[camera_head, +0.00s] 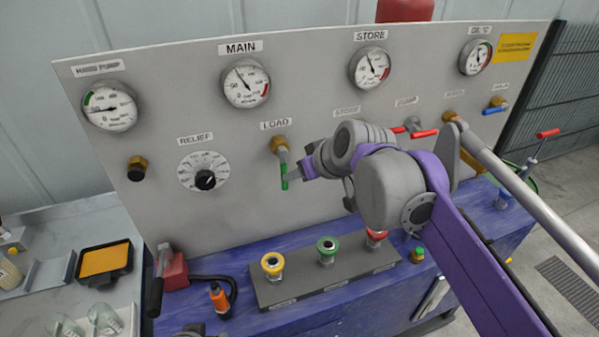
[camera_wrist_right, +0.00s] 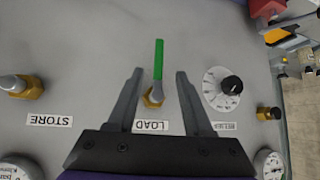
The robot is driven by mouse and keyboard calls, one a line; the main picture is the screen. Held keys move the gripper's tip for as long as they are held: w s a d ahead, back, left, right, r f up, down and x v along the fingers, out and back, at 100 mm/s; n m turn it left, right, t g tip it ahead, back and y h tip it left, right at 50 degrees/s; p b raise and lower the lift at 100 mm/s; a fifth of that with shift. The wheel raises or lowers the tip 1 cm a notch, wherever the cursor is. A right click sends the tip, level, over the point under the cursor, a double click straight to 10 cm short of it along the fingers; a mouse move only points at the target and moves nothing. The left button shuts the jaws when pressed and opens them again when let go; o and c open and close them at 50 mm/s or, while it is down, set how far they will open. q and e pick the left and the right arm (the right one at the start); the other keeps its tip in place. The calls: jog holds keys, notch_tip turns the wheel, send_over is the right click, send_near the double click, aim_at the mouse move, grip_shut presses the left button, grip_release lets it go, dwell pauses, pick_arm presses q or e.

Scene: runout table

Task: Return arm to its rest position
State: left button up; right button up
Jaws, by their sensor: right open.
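My right arm (camera_head: 470,265) reaches from the lower right to the panel (camera_head: 215,90). My right gripper (camera_wrist_right: 159,74) is open in front of the LOAD valve. Its green handle (camera_wrist_right: 159,58) shows between the two fingers in the wrist view, with a gap on each side. The handle (camera_head: 284,177) points down from its brass fitting (camera_head: 279,144) in the head view. Nothing is held. How far the fingertips are from the panel is hard to tell. My left gripper cannot be made out.
Gauges, including MAIN (camera_head: 245,84), line the panel. The RELIEF dial (camera_head: 203,171) is left of LOAD. Red-handled valves (camera_head: 424,133) are to the right.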

jog(key=s+d+f+m+h, duration=0.1)
jog(key=s+d+f+m, duration=0.1)
jog(key=s+d+f, duration=0.3)
jog(key=s+d+f+m+g+h, duration=0.1)
jog(key=s+d+f, duration=0.4)
jog(key=s+f, duration=0.6)
jog(key=s+d+f+m+g+h, duration=0.1)
jog(key=s+d+f+m+h, duration=0.1)
jog(key=s+d+f, duration=0.3)
jog(key=s+f, duration=0.3)
jog(key=shift+d+f+m+h, duration=0.15)
jog(key=shift+d+m+h, duration=0.15)
jog(key=shift+m, duration=0.1)
